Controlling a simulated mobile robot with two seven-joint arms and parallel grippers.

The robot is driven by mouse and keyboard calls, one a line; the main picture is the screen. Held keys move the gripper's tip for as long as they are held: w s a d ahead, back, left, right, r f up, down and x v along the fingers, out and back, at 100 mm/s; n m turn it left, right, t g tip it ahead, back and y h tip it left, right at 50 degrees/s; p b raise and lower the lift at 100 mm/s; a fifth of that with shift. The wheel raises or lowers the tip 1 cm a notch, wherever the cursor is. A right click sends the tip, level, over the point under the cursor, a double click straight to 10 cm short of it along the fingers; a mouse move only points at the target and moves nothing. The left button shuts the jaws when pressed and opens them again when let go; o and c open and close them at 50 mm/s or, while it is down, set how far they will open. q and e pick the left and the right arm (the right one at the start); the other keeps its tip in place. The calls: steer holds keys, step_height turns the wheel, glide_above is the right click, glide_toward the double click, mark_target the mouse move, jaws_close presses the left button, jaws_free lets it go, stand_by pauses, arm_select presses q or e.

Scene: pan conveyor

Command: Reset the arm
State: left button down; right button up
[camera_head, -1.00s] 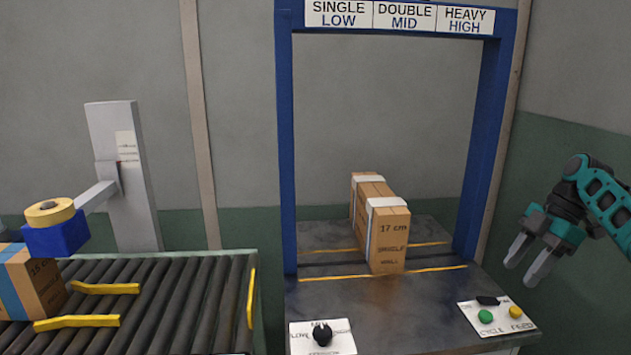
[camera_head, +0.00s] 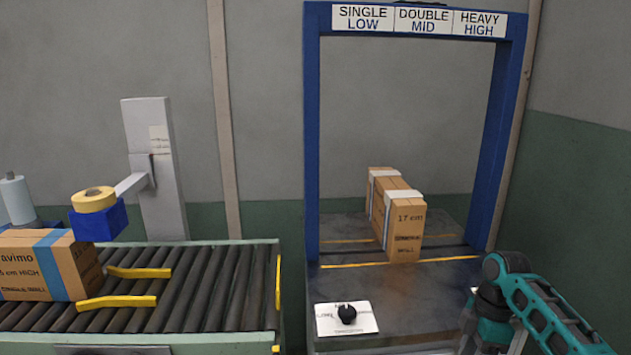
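My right arm comes in from the right edge, teal and black, low in the head view. Its wrist is over the front right corner of the strapping machine table (camera_head: 370,290). The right fingers are below the frame or hidden behind the wrist, so their opening does not show. My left gripper is not in view. A cardboard box (camera_head: 407,235) marked 17 cm, with white straps around it, stands under the blue arch (camera_head: 313,140).
A black knob (camera_head: 347,314) sits on a white panel at the table's front. At left, a roller conveyor (camera_head: 215,290) carries a blue-taped box (camera_head: 25,266) beside yellow guides (camera_head: 118,302) and a blue tape head (camera_head: 100,222). The wall at right is clear.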

steer(key=s+a+f+m+t, duration=0.1)
steer(key=s+a+f+m, duration=0.3)
steer(key=s, duration=0.3)
steer(key=s+a+f+m+t, duration=0.1)
steer(key=s+a+f, duration=0.3)
steer(key=s+a, duration=0.25)
steer(key=s+d+r+m+t+h, duration=0.1)
steer(key=s+r+m+t, duration=0.1)
steer(key=s+r+m, duration=0.45)
steer(key=s+r+m+t+h, duration=0.1)
steer(key=s+m, duration=0.2)
steer(key=s, duration=0.6)
arm_select(q)
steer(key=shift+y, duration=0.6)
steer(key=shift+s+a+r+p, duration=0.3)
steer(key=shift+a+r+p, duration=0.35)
steer(key=shift+p, duration=0.8)
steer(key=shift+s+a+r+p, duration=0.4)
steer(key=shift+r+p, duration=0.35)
steer(key=shift+p, duration=0.7)
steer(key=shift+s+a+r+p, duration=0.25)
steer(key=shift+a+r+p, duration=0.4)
steer(key=shift+p, duration=0.8)
arm_select(e)
steer(key=w+a+f+t+y, duration=0.1)
steer(key=w+a+t+y, duration=0.1)
steer(key=w+t, duration=0.5)
steer(key=shift+w+a, duration=0.35)
steer(key=shift+w, duration=0.05)
